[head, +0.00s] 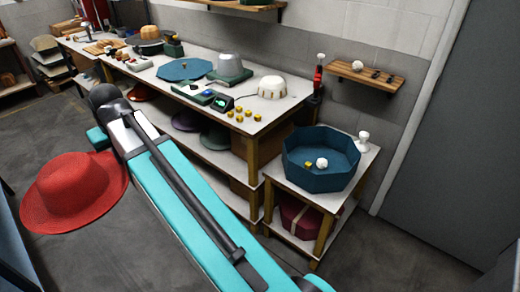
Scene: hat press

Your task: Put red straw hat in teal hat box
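The red straw hat (72,192) is at the left, crown up, with a wide brim. The brim's right edge passes behind my arm, and no support under the hat is visible. The teal hat box (318,176) stands open on a small side table at the right. The hat is well to the left of the box.
A teal many-sided lid (184,70) lies on the long workbench (262,104), among hat blocks and several yellow blocks. A white knob-shaped piece (363,140) stands behind the box on the side table (345,194). A wall shelf (362,75) is above. Floor at the lower right is clear.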

